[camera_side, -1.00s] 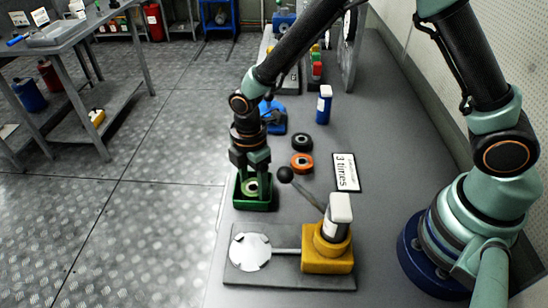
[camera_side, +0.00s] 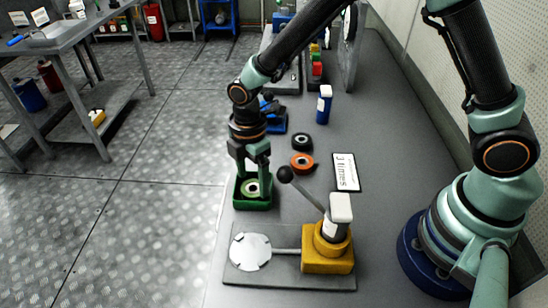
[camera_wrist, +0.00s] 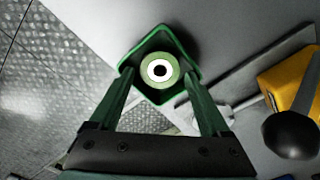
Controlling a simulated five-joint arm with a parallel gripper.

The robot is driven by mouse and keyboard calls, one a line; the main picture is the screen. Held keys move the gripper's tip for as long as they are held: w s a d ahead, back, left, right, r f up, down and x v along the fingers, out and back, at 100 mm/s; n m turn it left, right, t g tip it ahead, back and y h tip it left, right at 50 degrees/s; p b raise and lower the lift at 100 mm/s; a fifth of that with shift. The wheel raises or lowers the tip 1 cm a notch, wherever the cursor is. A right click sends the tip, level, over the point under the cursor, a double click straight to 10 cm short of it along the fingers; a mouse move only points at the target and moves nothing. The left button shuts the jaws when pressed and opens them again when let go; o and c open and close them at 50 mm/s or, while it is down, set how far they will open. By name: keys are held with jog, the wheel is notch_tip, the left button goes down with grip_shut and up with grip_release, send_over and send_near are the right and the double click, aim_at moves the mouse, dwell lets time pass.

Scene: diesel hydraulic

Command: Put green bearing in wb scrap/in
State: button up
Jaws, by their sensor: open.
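The green bearing (camera_side: 251,188) lies inside a small green bin (camera_side: 253,206) on the bench in the side view. In the wrist view the bearing (camera_wrist: 160,71) shows as a green ring with a white face and dark hole, resting within the square green bin (camera_wrist: 192,54). My gripper (camera_side: 252,177) points down just above the bin and bearing. Its two fingers (camera_wrist: 160,84) are spread apart with nothing visibly held between them. The exact height of the fingertips above the bearing is hard to tell.
A lever press with a yellow base (camera_side: 328,256) stands on a grey plate in front, its black-knobbed lever (camera_side: 285,174) close to the bin. An orange ring (camera_side: 302,162), a black ring (camera_side: 301,142), a blue bottle (camera_side: 324,105) and a "3 times" sign (camera_side: 346,172) are nearby.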

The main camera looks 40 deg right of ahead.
aim_at(253, 188)
notch_tip(253, 188, up, 9)
jog(key=s+d+r+m+t, duration=0.2)
jog(key=s+d+r+m, duration=0.2)
jog(key=d+r+m, duration=0.2)
jog(key=s+d+r+m+t, duration=0.3)
jog(key=d+r+m, duration=0.3)
jog(key=d+m, duration=0.5)
jog(key=shift+s+d+r+m+t, duration=0.2)
jog(key=shift+s+r+m+t, duration=0.25)
jog(key=shift+s, duration=0.35)
